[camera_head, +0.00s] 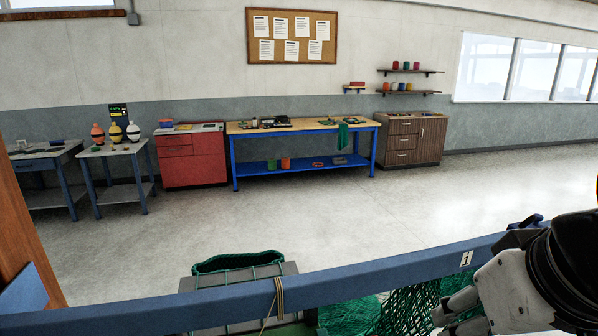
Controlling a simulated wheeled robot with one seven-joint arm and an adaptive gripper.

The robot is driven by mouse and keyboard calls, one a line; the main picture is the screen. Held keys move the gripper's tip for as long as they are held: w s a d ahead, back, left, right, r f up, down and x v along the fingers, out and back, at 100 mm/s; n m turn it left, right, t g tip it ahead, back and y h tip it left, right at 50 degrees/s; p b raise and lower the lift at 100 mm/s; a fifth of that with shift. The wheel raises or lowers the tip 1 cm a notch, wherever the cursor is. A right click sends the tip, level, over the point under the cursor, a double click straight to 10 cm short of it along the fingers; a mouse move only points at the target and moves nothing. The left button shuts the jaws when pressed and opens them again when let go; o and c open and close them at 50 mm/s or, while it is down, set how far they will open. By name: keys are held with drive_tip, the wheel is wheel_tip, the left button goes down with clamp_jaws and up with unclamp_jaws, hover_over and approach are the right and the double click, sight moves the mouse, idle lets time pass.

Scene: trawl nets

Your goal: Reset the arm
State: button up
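My arm comes in at the lower right, with a black joint and a pale grey section. My gripper (458,311) is at the bottom right, its grey fingers pointing left beside green netting (408,308). The fingers overlap the net in the picture; I cannot tell whether they touch it or hold any of it. The gap between the fingertips is not clear.
A blue beam (375,279) crosses close in front, with cord (279,297) tied around it. Behind it stands a grey crate (205,283) with green net. A wooden post (25,245) is at left. Open floor (330,215) reaches the blue workbench (300,171) and red cabinet (195,170).

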drive_tip(key=w+f+b, duration=0.6)
drive_tip(key=w, duration=0.1)
drive_tip(key=shift+w+f, duration=0.15)
drive_tip(key=shift+w, duration=0.05)
idle(1.5)
